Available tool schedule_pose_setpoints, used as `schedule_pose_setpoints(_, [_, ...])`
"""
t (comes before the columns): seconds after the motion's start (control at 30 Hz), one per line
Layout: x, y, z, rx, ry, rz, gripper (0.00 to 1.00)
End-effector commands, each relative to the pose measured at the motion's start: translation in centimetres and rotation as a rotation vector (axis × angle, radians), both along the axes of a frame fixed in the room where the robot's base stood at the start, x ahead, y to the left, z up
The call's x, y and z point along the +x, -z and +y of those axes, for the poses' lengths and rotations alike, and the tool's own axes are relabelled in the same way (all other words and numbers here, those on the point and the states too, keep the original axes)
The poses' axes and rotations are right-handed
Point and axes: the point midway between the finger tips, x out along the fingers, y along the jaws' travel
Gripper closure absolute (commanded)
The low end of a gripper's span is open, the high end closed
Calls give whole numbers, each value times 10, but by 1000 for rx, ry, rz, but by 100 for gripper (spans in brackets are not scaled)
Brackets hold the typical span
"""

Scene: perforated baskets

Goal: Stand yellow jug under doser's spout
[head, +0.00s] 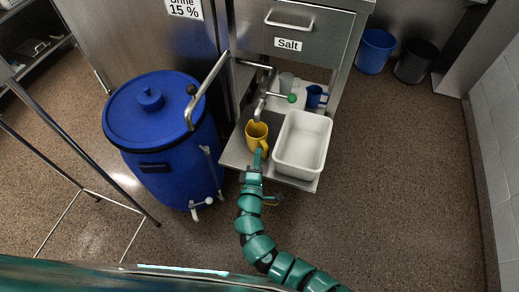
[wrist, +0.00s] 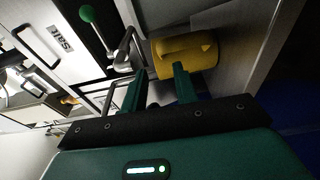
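The yellow jug (head: 256,134) stands upright on a steel shelf (head: 232,158), left of a white tub. The doser's steel spout (head: 260,106) comes down just behind the jug's mouth in the head view; I cannot tell whether it is directly over the opening. The doser has a green-knobbed lever (head: 292,98). My gripper (head: 257,156) is at the jug's near side. In the wrist view my gripper (wrist: 160,80) has its fingers apart. One finger overlaps the jug (wrist: 187,52), the other is beyond its rim side. I cannot tell whether they touch it.
The white tub (head: 302,143) fills the shelf's right part. A grey cup (head: 286,80) and a blue jug (head: 315,97) stand behind. A large blue drum (head: 160,125) with a tall lever is close on the left. The Salt drawer (head: 300,25) is above.

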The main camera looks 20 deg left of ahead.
Motion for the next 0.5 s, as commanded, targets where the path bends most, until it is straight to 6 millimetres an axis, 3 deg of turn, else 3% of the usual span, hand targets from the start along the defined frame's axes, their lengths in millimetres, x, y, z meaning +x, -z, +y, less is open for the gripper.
schedule_pose_setpoints(0.2, [-47, 1, -5, -1, -6, 1, 71])
schedule_pose_setpoints(0.5, [-78, 0, -10, -1, -3, 0, 71])
